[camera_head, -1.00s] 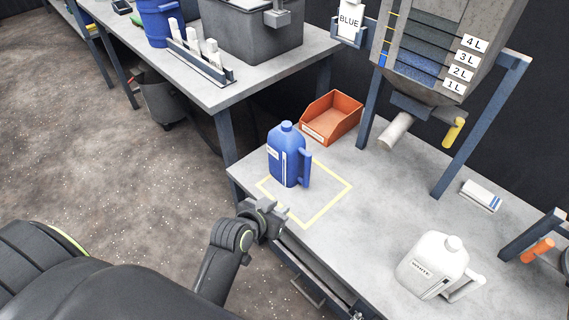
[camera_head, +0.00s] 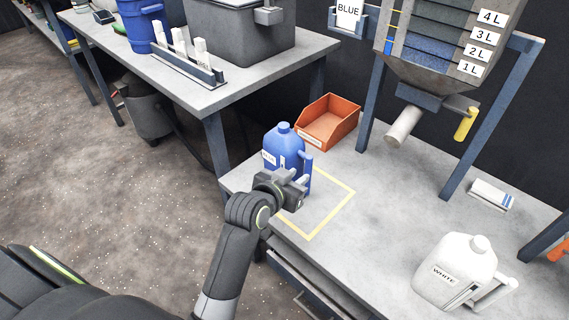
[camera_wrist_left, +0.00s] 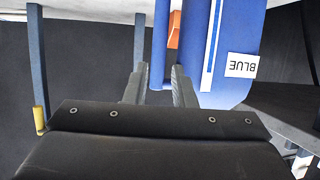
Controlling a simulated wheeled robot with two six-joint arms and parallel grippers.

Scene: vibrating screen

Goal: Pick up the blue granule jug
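The blue granule jug (camera_head: 283,148) stands upright on the near bench, in the left part of a yellow taped square (camera_head: 335,212). Its handle is on the right side. My left gripper (camera_head: 294,180) is in front of the jug at handle height and covers part of its lower body. In the left wrist view the jug (camera_wrist_left: 238,25) appears upside down with its BLUE label. There the left gripper's fingers (camera_wrist_left: 160,78) are apart, with the blue handle (camera_wrist_left: 159,45) showing between them and narrow gaps on both sides. My right gripper is not in view.
A white jug (camera_head: 455,268) stands at the right of the bench. An orange bin (camera_head: 328,122) lies behind the blue jug. A hopper frame (camera_head: 478,125) with a grey spout (camera_head: 403,127) and yellow handle rises at the back. The bench middle is clear.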

